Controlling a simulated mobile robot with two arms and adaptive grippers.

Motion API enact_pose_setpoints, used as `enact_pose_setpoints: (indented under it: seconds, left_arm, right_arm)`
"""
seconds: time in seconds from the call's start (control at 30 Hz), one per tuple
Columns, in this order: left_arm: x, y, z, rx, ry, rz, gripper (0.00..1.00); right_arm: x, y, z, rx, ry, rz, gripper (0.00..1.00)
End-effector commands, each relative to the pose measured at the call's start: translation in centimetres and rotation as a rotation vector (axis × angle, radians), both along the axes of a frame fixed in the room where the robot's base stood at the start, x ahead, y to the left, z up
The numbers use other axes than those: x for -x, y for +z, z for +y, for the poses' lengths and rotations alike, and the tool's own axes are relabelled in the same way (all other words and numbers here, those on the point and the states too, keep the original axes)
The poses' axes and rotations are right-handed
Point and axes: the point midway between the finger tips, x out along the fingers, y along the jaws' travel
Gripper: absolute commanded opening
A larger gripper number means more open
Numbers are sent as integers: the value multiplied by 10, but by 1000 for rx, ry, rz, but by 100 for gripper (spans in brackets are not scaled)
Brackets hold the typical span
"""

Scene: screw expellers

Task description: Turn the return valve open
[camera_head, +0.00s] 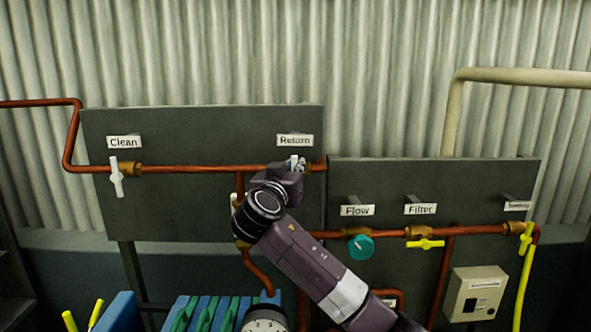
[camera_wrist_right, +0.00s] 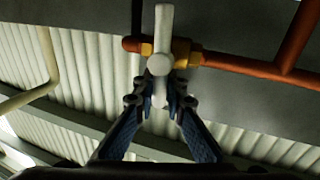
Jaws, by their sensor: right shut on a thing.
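The return valve sits on the copper pipe under the "Return" label (camera_head: 295,140) at the right end of the left dark panel. My right gripper (camera_head: 298,165) is at this valve and covers most of it in the head view. In the right wrist view the white valve handle (camera_wrist_right: 164,22) stands crosswise to the pipe, with its round hub in front of the brass body (camera_wrist_right: 184,52). The fingers of my right gripper (camera_wrist_right: 160,100) are shut on the lower part of the handle. My left gripper is not in view.
The clean valve (camera_head: 117,176) has a white handle at the left of the same pipe. A teal flow knob (camera_head: 360,247) and a yellow filter valve handle (camera_head: 426,244) are on the right panel. A gauge (camera_head: 264,322) is below my right arm.

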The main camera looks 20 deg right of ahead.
Motion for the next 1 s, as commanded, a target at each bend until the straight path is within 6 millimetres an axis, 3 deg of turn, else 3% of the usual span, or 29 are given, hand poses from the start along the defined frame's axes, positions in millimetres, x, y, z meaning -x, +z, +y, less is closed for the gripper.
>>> enact_pose_setpoints:
  seconds: [0.5, 1.0]
  left_arm:
    - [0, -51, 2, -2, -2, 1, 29]
    - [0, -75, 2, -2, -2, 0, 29]
  right_arm:
    - [-3, -10, 11, 406, 0, 119, 0]
    - [-6, -16, 21, 864, 2, 251, 0]
